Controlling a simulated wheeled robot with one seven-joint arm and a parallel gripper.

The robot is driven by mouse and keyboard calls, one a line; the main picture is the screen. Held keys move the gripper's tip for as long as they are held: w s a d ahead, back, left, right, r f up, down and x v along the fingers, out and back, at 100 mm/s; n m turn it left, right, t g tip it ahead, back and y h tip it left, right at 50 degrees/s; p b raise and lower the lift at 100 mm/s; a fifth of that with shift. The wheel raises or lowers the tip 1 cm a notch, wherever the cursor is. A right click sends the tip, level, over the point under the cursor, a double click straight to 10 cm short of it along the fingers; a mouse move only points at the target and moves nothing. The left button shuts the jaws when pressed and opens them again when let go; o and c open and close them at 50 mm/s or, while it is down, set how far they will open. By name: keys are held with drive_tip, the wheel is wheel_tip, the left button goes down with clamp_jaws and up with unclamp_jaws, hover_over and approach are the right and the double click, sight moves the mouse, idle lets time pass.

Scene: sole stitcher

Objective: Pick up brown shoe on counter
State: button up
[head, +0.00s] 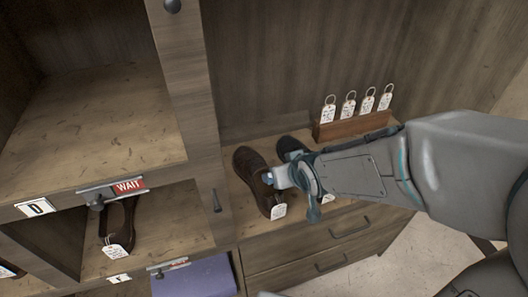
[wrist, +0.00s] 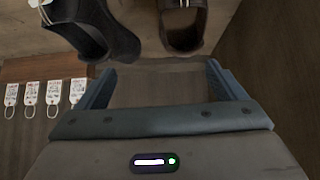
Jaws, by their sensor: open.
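The brown shoe (head: 250,174) stands on the wooden counter (head: 240,222), with a white tag hanging at its near end. In the wrist view the brown shoe (wrist: 186,22) shows at the top, beyond the space between my fingers and partly cut off. A dark shoe (head: 291,145) stands just right of it, partly hidden by my arm; the dark shoe (wrist: 95,30) is at upper left in the wrist view. My gripper (head: 290,190) is beside the brown shoe's right side. In the wrist view my gripper (wrist: 160,68) is open with nothing between the fingers.
A wooden rack (head: 345,126) with several tagged rings stands behind my arm. A shelf unit at left has a WAIT sign (head: 129,186) and another tagged shoe (head: 118,226). Drawers (head: 320,246) are below the counter. Walls close the counter at back and left.

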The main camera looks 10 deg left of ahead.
drive_tip(key=n+y, duration=0.1)
approach(258, 167)
drive_tip(key=x, duration=0.6)
drive_tip(key=shift+w+d+f+b, duration=0.15)
drive_tip(key=shift+d+f+b, duration=0.1)
drive_tip(key=shift+f+b, duration=0.25)
drive_tip(key=shift+p+x, duration=0.4)
drive_tip(key=shift+x, duration=2.7)
drive_tip(key=shift+r, duration=0.1)
drive_tip(key=c, duration=1.4)
drive_tip(key=shift+o, duration=0.2)
drive_tip(key=shift+w, duration=0.1)
